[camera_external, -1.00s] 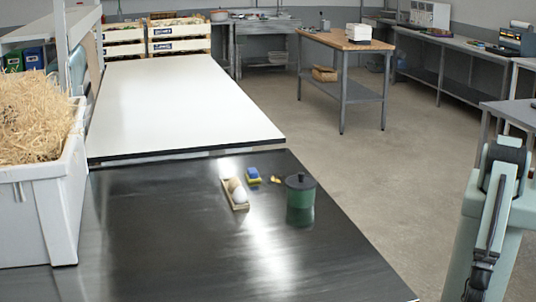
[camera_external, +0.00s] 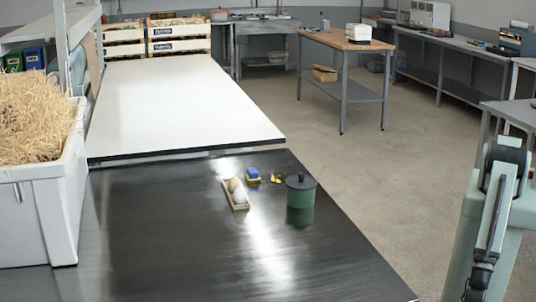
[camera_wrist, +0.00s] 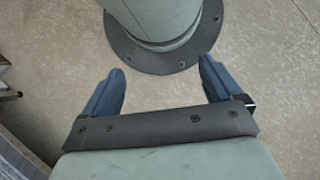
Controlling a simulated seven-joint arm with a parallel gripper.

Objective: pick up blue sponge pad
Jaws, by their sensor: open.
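The blue sponge pad (camera_external: 253,174) is a small blue block with some yellow on it, lying on the black tabletop near its far edge in the external view. My gripper (camera_wrist: 162,88) shows in the wrist view with its two blue-grey fingers wide apart and nothing between them. It points down at the floor and my round base flange, away from the sponge. The sponge is not in the wrist view, and my fingers are not in the external view.
A small tray (camera_external: 238,205) with pale egg-like items lies just left of the sponge. A small yellow item (camera_external: 276,179) and a dark green lidded canister (camera_external: 300,196) stand to its right. A white bin of straw (camera_external: 50,205) fills the left. The front black tabletop (camera_external: 170,255) is clear.

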